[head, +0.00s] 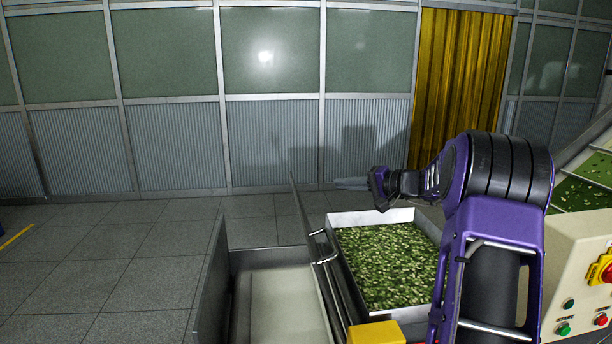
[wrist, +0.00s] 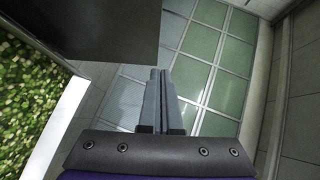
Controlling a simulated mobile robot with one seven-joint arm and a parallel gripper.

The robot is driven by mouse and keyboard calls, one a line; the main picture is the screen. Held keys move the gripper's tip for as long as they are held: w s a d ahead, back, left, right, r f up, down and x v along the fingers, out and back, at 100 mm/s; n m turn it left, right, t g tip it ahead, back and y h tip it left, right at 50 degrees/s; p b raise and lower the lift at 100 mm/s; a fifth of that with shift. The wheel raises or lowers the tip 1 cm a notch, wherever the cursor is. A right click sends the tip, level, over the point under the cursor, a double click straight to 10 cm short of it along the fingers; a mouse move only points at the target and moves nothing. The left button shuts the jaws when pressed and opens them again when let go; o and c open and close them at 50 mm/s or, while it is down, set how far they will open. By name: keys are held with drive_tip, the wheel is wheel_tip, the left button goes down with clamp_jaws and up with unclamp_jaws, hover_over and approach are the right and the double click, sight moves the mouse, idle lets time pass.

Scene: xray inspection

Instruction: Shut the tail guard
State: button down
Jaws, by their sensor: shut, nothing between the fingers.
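The tail guard appears to be the thin grey panel (head: 304,222) standing upright, seen nearly edge-on, along the right side of the pale belt bed. It is swung up and away from the bed, which lies uncovered. A metal bar handle (head: 322,246) sits on its right face. In the wrist view a dark flat panel (wrist: 110,28), likely the same guard, fills the upper left. My gripper (head: 340,184) is right of the panel, above the far edge of the bin, pointing left. Its fingers (wrist: 157,74) are together and empty, apart from the panel as far as I can see.
A white-rimmed bin (head: 375,218) of green pieces stands right of the panel, below my arm. The pale belt bed (head: 285,305) lies to its left, with a side wall (head: 208,280). A yellow block (head: 377,333) is at the front. A control box (head: 575,270) stands right. Floor is clear at left.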

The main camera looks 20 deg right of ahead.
drive_tip(key=x, duration=0.4)
drive_tip(key=p+x, duration=0.1)
drive_tip(key=x, duration=0.3)
drive_tip(key=a+f+x, duration=0.1)
drive_tip(key=x, duration=0.3)
drive_tip(key=shift+s+p, duration=0.35)
drive_tip(key=shift+p, duration=0.05)
